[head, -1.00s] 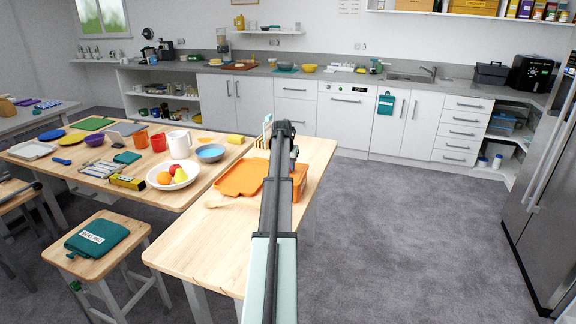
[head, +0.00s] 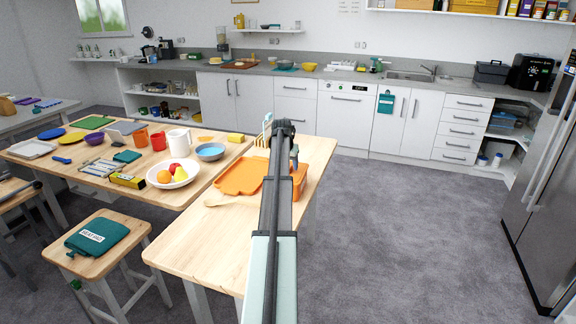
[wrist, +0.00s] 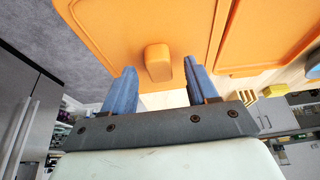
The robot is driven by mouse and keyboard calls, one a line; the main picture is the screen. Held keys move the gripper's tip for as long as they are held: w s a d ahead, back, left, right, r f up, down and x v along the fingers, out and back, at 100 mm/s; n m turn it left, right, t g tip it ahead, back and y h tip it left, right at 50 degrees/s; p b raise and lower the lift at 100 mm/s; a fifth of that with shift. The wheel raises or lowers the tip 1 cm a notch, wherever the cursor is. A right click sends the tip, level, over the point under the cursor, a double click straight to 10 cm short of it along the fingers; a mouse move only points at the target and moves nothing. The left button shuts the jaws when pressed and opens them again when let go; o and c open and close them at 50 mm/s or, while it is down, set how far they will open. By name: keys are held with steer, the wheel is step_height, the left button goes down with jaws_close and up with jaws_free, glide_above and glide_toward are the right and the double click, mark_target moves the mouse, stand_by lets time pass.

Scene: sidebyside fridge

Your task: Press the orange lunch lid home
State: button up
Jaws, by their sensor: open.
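The orange lunch box (head: 300,183) sits on the wooden table, partly hidden behind my arm in the head view. A flat orange panel, apparently its lid (head: 240,177), lies to its left, and I cannot tell whether the two are joined. In the wrist view orange surfaces fill the top, with a seam between a left part and a right panel (wrist: 275,32). A rounded orange tab (wrist: 158,62) shows between the blue fingers of my gripper (wrist: 160,75). The fingers are apart and grip nothing; contact is unclear.
A wooden spoon (head: 228,202) lies at the table's left edge. A fruit bowl (head: 173,175), blue bowl (head: 210,152) and yellow block (head: 236,137) stand on the adjoining table. A rack (head: 266,130) stands behind the lunch box. The table's near end is bare.

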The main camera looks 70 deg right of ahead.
steer(key=v, duration=1.3)
steer(key=shift+r, duration=0.25)
